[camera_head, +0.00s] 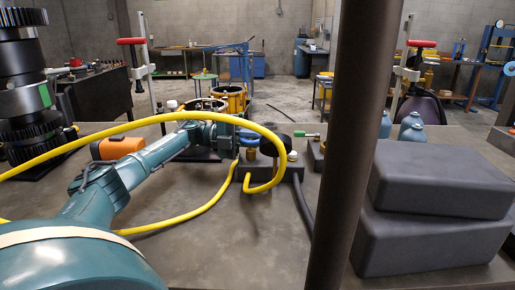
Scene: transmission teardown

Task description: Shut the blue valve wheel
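My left arm reaches in from the lower left, and its gripper (237,135) ends at the valve block (262,171) on the worktable. A small patch of blue, which looks like the blue valve wheel (249,138), shows right at the fingertips. Most of the wheel is hidden by the gripper and the yellow hose. I cannot tell whether the fingers touch or grip it. A round black part (275,146) stands just right of it on the block. My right gripper is not in view.
A yellow hose (190,117) arches over my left arm to the block. A dark post (345,150) crosses the view. Grey cases (440,180) are stacked at right. An orange object (120,147) lies behind the arm. The table front (230,235) is clear.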

